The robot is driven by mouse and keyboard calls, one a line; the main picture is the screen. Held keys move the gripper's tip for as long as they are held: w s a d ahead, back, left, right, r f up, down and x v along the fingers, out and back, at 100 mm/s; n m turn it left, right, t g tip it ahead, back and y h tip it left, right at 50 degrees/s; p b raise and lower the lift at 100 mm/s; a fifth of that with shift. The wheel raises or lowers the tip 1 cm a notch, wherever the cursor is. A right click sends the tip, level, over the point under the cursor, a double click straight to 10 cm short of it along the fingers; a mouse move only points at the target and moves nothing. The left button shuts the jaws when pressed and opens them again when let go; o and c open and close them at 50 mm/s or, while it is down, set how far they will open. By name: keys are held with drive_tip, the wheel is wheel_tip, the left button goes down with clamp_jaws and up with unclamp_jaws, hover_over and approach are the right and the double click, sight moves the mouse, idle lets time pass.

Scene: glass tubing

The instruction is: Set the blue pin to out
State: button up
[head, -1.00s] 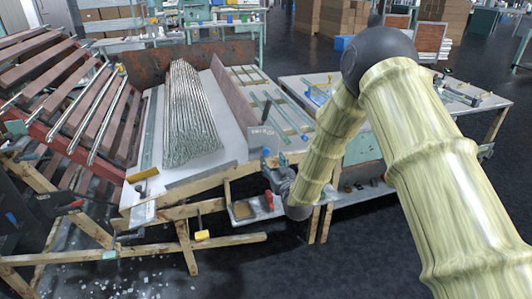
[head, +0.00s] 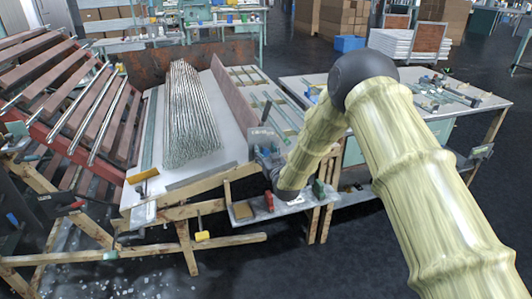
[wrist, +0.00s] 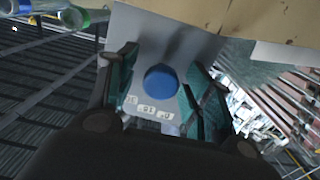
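The blue pin (wrist: 161,82) shows in the wrist view as a round blue head against a grey metal plate (wrist: 150,40). Small white labels (wrist: 150,110) with dark marks, upside down and partly unreadable, lie just below it. My gripper (wrist: 162,65) is open, with one teal-padded finger on each side of the blue head and a visible gap to each. I cannot tell how far the pin stands out. In the head view my gripper (head: 268,158) is at the right front corner of the tube table; the pin is hidden there.
A bundle of glass tubes (head: 190,115) lies on the sloping table. A small front shelf (head: 290,208) holds a red block (head: 269,201) and a green block (head: 318,189) below my arm. A second bench (head: 440,105) with tools stands to the right.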

clamp_jaws()
drive_tip(key=shift+v, duration=1.1)
drive_tip(key=shift+o, duration=0.2)
unclamp_jaws()
drive_tip(key=v, duration=1.2)
